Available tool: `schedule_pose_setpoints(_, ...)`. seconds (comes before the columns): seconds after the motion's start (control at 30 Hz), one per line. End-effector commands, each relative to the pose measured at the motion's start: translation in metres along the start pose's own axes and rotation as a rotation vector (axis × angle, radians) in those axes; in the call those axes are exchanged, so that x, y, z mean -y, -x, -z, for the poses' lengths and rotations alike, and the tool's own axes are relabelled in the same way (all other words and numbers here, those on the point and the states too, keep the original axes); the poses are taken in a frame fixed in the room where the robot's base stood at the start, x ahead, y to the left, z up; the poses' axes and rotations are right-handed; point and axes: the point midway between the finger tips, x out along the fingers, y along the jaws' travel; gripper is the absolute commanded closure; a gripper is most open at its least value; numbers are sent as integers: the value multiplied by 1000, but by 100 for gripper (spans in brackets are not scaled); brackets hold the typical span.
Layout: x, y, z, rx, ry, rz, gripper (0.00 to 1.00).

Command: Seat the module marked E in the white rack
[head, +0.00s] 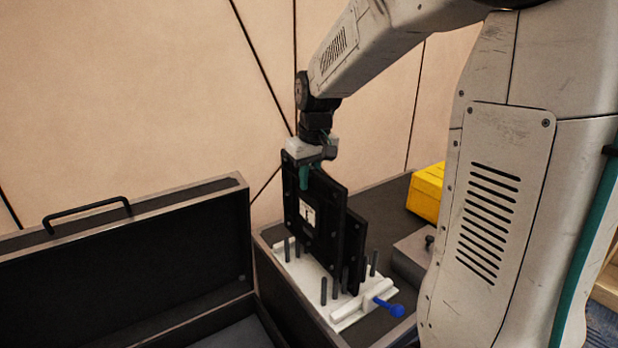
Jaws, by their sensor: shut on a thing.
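My gripper (304,170), with teal fingers, is shut on the top edge of a black flat module (325,190). The module is upright and has a white label (307,214), whose letter is too small to read surely. The white rack (318,272) is a flat base with several dark upright pegs. The held module is above or among the pegs; I cannot tell whether its lower edge touches the base. A second black module (355,245) stands upright behind and to the right, partly hidden by the held one. A blue-knobbed lever (388,307) is at the rack's front right.
An open black case (120,245) with a raised lid and handle is at the left. A yellow box (427,190) and a grey block (413,256) are to the right of the rack. A panelled wall stands behind. My arm covers the right side.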

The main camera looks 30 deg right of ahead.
Motion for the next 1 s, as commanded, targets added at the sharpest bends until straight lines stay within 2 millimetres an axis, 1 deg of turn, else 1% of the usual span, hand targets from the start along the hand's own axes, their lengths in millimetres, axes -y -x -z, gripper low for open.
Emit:
schedule_pose_setpoints(0.33, 0, -2, 0, 0, 0, 0, 100)
schedule_pose_setpoints(1.0, 0, -34, -5, -1, 0, 0, 100)
